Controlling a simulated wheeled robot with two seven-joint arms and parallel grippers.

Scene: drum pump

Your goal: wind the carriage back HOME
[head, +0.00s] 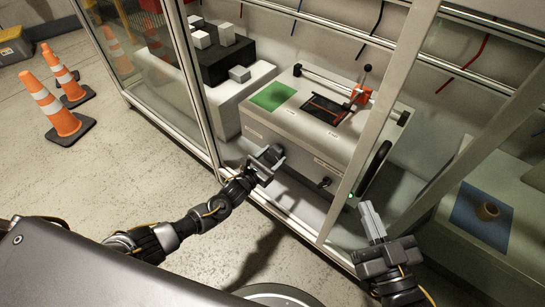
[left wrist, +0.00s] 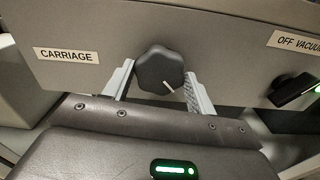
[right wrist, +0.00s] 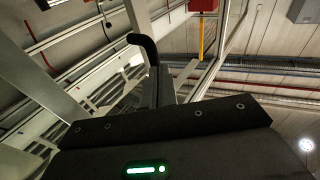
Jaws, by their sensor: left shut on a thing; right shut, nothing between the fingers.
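The carriage knob (left wrist: 158,70) is a dark lobed knob with a white pointer line aimed to the lower right, right of the CARRIAGE label (left wrist: 66,55) on the pump's front panel. My left gripper (head: 270,160) is shut on it, one finger on each side, also in the left wrist view (left wrist: 160,88). The orange-red carriage (head: 361,95) with a black-knobbed lever sits toward the right part of a metal rail (head: 325,80) on top of the box. The small labels on top are unreadable. My right gripper (head: 372,219) is shut and empty, outside the cabinet frame.
A green square (head: 272,96) and a dark tray (head: 322,109) lie on the box top. Another knob (head: 324,183) is on the front panel. Orange cones (head: 62,118) stand on the floor at left.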

